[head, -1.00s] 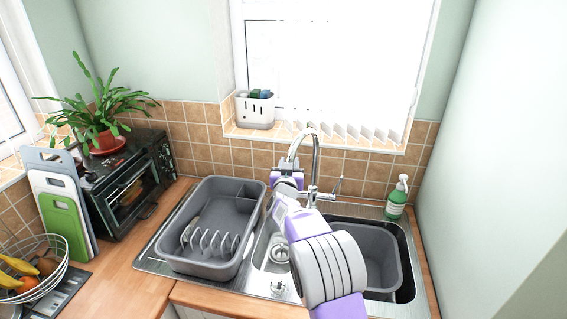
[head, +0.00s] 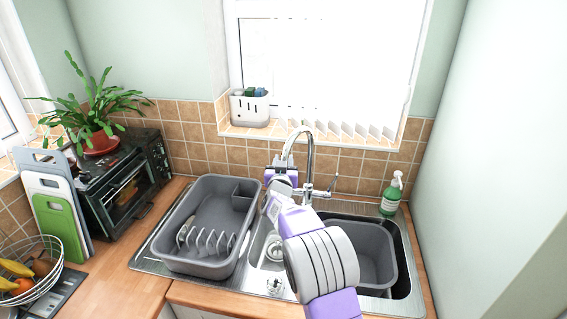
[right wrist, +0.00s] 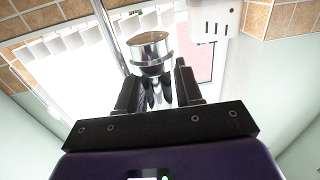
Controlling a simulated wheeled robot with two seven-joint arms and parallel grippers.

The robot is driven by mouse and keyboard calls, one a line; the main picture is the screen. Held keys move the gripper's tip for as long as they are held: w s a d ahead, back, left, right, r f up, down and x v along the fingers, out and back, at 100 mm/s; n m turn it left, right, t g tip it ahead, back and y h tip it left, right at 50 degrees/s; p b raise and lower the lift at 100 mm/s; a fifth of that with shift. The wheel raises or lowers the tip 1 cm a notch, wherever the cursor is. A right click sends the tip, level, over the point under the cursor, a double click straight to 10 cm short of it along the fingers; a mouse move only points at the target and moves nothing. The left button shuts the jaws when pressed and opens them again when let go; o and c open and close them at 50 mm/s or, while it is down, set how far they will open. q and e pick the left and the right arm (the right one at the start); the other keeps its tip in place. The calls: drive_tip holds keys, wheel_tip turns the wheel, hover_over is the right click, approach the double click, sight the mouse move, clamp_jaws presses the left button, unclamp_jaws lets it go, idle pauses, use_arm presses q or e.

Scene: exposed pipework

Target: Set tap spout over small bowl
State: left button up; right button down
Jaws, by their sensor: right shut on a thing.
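The chrome tap (head: 309,168) stands at the back of the sink, its curved spout arching left. In the head view my right gripper (head: 280,172) is at the spout's lower end. In the right wrist view the bright round spout end (right wrist: 150,50) sits between the black fingers of the gripper (right wrist: 156,72), which is shut on it. The small bowl (head: 262,258), with a round drain, lies between the drying rack and the large bowl. My right arm hides part of it. The spout end appears near the small bowl's back; whether it is directly over it, I cannot tell. My left gripper is not in view.
A grey dish rack (head: 205,262) stands on the drainer left of the small bowl. A grey tub (head: 372,255) fills the large bowl on the right. A green soap bottle (head: 391,200) stands at the back right. A white utensil holder (head: 249,108) sits on the sill.

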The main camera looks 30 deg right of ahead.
drive_tip(key=c, duration=0.8)
unclamp_jaws()
drive_tip(key=shift+c, duration=0.2)
drive_tip(key=v, duration=0.7)
drive_tip(key=shift+s+a, duration=0.15)
drive_tip(key=shift+s, duration=0.05)
drive_tip(key=shift+c, duration=0.5)
